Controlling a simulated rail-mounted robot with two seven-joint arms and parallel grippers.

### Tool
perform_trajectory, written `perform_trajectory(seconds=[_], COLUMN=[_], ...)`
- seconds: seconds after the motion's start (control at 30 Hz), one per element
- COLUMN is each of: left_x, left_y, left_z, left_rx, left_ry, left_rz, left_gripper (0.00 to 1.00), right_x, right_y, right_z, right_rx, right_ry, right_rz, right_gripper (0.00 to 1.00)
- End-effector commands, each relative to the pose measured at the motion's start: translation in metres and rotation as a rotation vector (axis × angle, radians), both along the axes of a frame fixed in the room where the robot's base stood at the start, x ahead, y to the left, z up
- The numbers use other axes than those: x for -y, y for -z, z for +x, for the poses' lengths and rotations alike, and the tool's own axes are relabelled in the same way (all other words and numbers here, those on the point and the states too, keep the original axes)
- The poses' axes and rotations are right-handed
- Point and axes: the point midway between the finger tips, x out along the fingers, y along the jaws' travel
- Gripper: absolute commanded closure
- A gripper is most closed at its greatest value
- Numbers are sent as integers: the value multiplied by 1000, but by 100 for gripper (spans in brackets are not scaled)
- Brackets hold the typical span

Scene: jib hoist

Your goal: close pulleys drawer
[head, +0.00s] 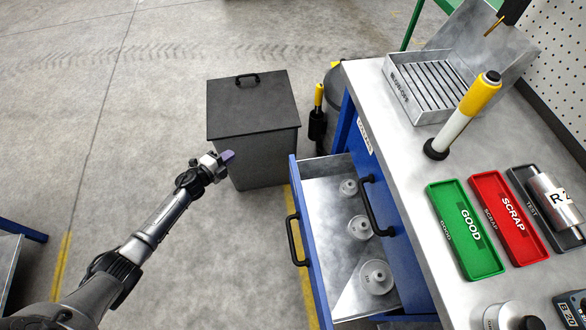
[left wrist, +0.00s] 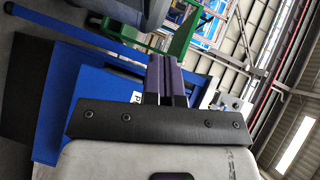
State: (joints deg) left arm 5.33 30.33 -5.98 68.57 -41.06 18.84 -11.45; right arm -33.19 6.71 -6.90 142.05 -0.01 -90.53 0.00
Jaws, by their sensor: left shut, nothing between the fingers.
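The pulleys drawer (head: 326,225) stands pulled out from the blue bench, with several pale pulleys (head: 359,228) lying in a row inside. Its black handle (head: 293,240) is on the outer left face. My left gripper (head: 227,157) is shut and empty, with purple fingertips. It is in the air left of the drawer's far end, apart from the drawer and its handle. The shut fingers also show in the left wrist view (left wrist: 166,75), in front of a blue panel (left wrist: 85,80) whose identity I cannot tell. My right gripper is not in view.
A dark lidded bin (head: 252,105) stands just beyond my left gripper. The steel benchtop (head: 400,150) carries a green tray (head: 463,230), a red tray (head: 507,215) and a yellow-white post (head: 465,112). A second black handle (head: 376,206) juts from the bench.

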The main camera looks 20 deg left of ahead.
Motion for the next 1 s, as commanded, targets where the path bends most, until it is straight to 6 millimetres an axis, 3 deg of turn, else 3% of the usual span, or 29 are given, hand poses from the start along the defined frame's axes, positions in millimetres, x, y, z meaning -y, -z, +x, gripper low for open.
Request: perform_trajectory(seconds=[0.1, 0.3, 0.57, 0.77, 1.0], left_x=[26, 68, 89, 104, 140], left_y=[7, -4, -14, -14, -13], left_z=[-16, -44, -65, -55, -29], left_rx=[38, 140, 225, 245, 245], left_ry=[224, 542, 724, 734, 732], left_rz=[29, 42, 32, 49, 47], left_gripper=[100, 100, 100, 100, 100], right_x=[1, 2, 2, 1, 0], right_y=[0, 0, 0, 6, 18], right_z=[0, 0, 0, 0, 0], right_rx=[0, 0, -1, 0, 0], right_ry=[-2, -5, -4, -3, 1], right_rz=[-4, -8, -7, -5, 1], right_gripper=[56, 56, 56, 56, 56])
